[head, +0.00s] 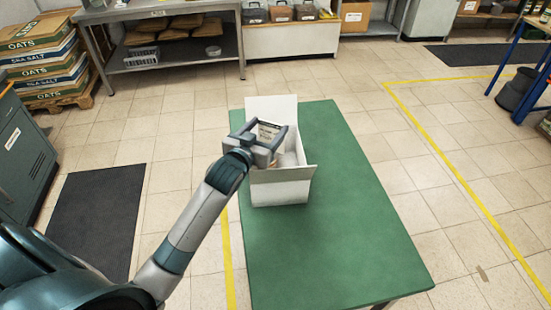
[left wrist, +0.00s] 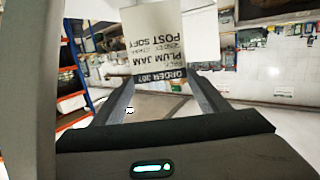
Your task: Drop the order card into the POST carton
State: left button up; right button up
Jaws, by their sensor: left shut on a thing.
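My left gripper (head: 266,132) is over the carton's left part, shut on the pale order card (head: 268,129). In the left wrist view the card (left wrist: 155,40) stands out from between the fingers (left wrist: 165,88), its print upside down, with "ORDER", "PLUM JAM" and "POST" readable. My gripper hides part of the carton's opening; something pale shows inside. My right gripper is not in view.
The green table is bare in front of the carton and to its right. A grey bench (head: 170,62) stands at the back left, beside stacked oats and sea salt sacks (head: 42,62). A dark mat (head: 95,222) and yellow lines mark the floor.

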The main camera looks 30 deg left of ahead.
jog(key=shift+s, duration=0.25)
pick_arm(q)
jog(key=o, duration=1.2)
jog(key=shift+o, duration=0.8)
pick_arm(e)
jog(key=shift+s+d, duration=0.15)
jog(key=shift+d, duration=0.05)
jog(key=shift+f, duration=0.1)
pick_arm(q)
jog(key=shift+s, duration=0.6)
jog(key=s+d+r+b, duration=0.1)
jog(key=s+r+b, duration=0.1)
jog(key=s, duration=1.4)
jog(key=shift+r, duration=0.3)
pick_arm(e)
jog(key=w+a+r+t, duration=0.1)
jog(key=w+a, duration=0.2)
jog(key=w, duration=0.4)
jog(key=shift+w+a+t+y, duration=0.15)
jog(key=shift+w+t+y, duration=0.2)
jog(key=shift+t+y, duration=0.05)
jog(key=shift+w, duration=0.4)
